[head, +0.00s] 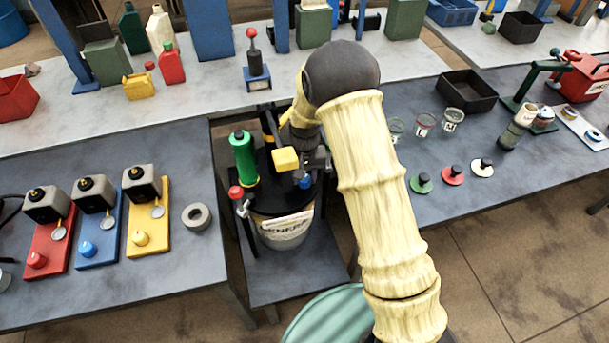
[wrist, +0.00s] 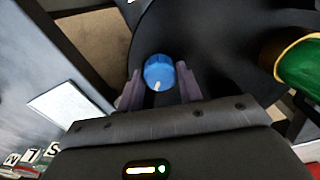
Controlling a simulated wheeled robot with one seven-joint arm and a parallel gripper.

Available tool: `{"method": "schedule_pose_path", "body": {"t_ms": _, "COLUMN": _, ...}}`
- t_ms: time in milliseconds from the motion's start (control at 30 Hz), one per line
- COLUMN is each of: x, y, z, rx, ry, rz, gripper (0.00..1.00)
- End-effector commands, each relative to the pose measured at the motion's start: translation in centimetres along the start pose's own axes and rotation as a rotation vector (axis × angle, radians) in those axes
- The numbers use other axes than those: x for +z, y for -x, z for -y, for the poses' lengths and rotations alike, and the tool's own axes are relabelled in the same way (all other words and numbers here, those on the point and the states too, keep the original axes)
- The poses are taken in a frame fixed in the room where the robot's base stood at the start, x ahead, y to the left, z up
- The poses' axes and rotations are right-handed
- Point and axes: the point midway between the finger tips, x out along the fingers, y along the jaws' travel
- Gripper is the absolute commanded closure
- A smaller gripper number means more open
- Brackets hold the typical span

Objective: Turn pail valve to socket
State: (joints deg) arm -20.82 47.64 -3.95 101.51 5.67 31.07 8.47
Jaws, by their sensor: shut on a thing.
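The pail (head: 282,236) stands on a low stand between the two benches, with a black lid and a printed label. A blue valve knob (head: 305,182) sits on its lid, and in the wrist view the knob (wrist: 158,70) shows a short white mark pointing towards my gripper body. My gripper (wrist: 159,85) is shut on the blue knob, one finger on each side. A green cylinder (head: 243,157) stands upright on the lid's left, and its green end with a yellow rim shows in the wrist view (wrist: 302,62). I cannot tell which part is the socket.
A red-topped tap (head: 236,192) sticks out at the pail's front left. Red, blue and yellow (head: 148,218) stations and a grey ring (head: 197,217) are on the left bench. The right bench holds small jars (head: 424,124), coloured discs (head: 452,175) and a black tray (head: 468,92).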

Motion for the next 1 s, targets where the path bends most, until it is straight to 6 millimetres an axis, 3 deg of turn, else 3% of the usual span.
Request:
{"method": "schedule_pose_path", "body": {"t_ms": 467, "x": -0.05, "y": 0.05, "z": 0.09, "rx": -0.002, "ry": 0.129, "rz": -0.001, "gripper": 0.87}}
{"method": "schedule_pose_path", "body": {"t_ms": 1000, "x": -0.07, "y": 0.14, "z": 0.15, "rx": -0.002, "ry": 0.594, "rz": -0.003, "gripper": 0.87}}
